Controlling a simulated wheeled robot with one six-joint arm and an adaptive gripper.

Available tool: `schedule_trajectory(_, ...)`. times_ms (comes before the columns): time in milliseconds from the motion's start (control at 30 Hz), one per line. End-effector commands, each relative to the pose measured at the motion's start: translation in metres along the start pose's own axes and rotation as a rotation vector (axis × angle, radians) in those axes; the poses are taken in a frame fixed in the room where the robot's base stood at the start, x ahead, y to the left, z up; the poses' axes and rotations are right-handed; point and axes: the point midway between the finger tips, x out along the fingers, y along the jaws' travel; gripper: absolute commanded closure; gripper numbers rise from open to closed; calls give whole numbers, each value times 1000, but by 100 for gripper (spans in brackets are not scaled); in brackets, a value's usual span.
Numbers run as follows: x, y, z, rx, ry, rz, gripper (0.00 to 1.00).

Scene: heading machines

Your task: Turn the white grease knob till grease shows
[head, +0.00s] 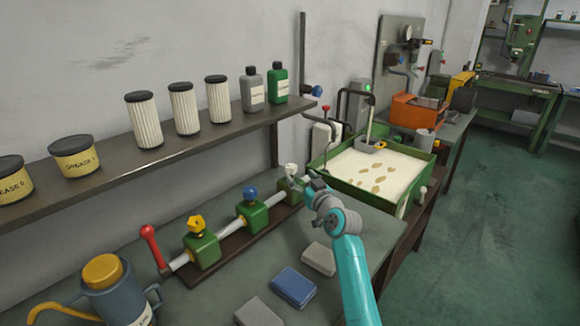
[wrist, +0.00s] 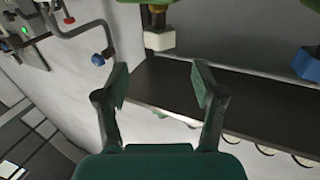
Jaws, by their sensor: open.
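The white grease knob (head: 291,169) sits on the far green block of a pipe row on the bench. In the wrist view the white knob (wrist: 160,41) shows beyond my fingertips, roughly in line with the space between them. My gripper (head: 313,190) is beside that block in the head view, partly covering it. In the wrist view my gripper (wrist: 161,80) has its two fingers spread with nothing between them. The blue knob (head: 250,192) and the yellow knob (head: 195,223) are on the nearer green blocks. I cannot make out any grease at the white knob.
A red lever (head: 149,232) stands at the near pipe end. A shelf (head: 100,180) with tubs, filters and bottles runs behind the row. A cream-filled green tray (head: 330,158) stands right of it.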

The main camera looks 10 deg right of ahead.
Motion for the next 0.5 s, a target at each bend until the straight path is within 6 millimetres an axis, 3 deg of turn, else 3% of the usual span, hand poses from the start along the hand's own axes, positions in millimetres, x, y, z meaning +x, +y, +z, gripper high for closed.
schedule_trajectory(200,39,-1,-1,0,0,-2,31)
schedule_trajectory(500,73,0,0,0,-1,-1,31)
